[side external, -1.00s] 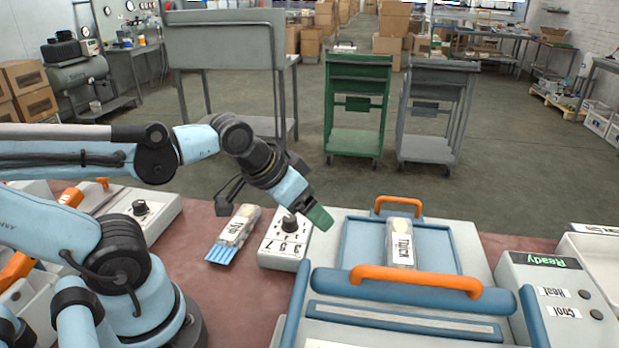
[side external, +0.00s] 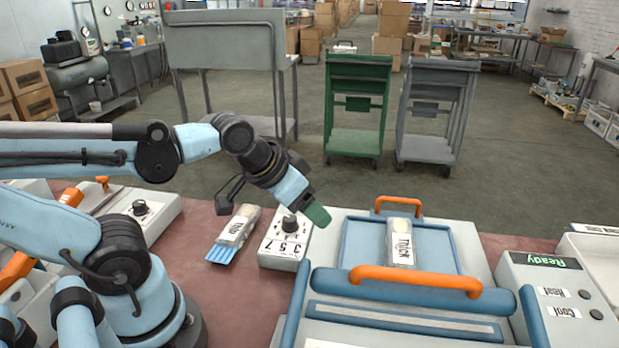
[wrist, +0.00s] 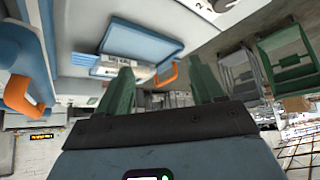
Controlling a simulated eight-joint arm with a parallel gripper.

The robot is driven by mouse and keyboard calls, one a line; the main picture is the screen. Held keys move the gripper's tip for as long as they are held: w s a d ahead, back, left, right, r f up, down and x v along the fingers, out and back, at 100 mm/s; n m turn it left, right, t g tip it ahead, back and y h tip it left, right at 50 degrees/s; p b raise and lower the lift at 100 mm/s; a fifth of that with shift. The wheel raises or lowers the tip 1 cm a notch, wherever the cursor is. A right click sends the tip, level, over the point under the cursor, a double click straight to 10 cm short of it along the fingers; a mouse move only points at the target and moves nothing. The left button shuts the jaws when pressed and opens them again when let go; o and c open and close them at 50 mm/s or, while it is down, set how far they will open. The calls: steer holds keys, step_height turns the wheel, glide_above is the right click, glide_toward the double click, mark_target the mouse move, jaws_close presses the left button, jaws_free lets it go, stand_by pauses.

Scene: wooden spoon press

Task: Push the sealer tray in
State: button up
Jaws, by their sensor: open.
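The blue sealer tray (side external: 440,249) sits pulled out at the back of the sealer, with an orange handle (side external: 399,203) at its far edge. A pack with a printed label (side external: 402,247) lies on it. The sealer's blue bar (side external: 335,284) with a larger orange handle (side external: 415,275) stands in front. The tray also shows in the wrist view (wrist: 135,42), with its handle (wrist: 165,75). My gripper (side external: 319,216) is in the air left of the tray, above the dial box. In the wrist view my gripper's green fingers (wrist: 160,85) are apart with nothing held between them.
A grey dial box (side external: 285,245) stands left of the sealer, with a pack with blue strips (side external: 233,238) beside it. A control panel reading "Ready" (side external: 545,261) is on the right. Green (side external: 357,110) and grey (side external: 432,110) carts stand on the floor behind.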

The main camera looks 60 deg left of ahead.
steer(key=shift+w+r+m, duration=0.4)
steer(key=shift+w+r, duration=0.5)
steer(key=shift+r, duration=0.05)
steer(key=c, duration=0.4)
steer(key=w+r+m, duration=0.1)
steer(key=w, duration=0.1)
steer(key=w+r+m+g, duration=0.1)
steer(key=w+r, duration=0.1)
steer(key=w+r+m+g, duration=0.1)
steer(key=w, duration=0.2)
steer(key=shift+w+d+r, duration=0.1)
steer(key=shift+d+r, duration=0.3)
steer(key=shift+c, duration=0.3)
steer(key=m+g+y, duration=0.2)
steer(key=m+g, duration=0.1)
steer(key=m, duration=0.2)
glide_above(398, 199)
steer(key=s+d, duration=0.2)
steer(key=x, duration=1.2)
steer(key=shift+s+d+f, duration=0.15)
steer(key=shift+d+f, duration=0.05)
steer(key=shift+f, duration=0.05)
jaws_close()
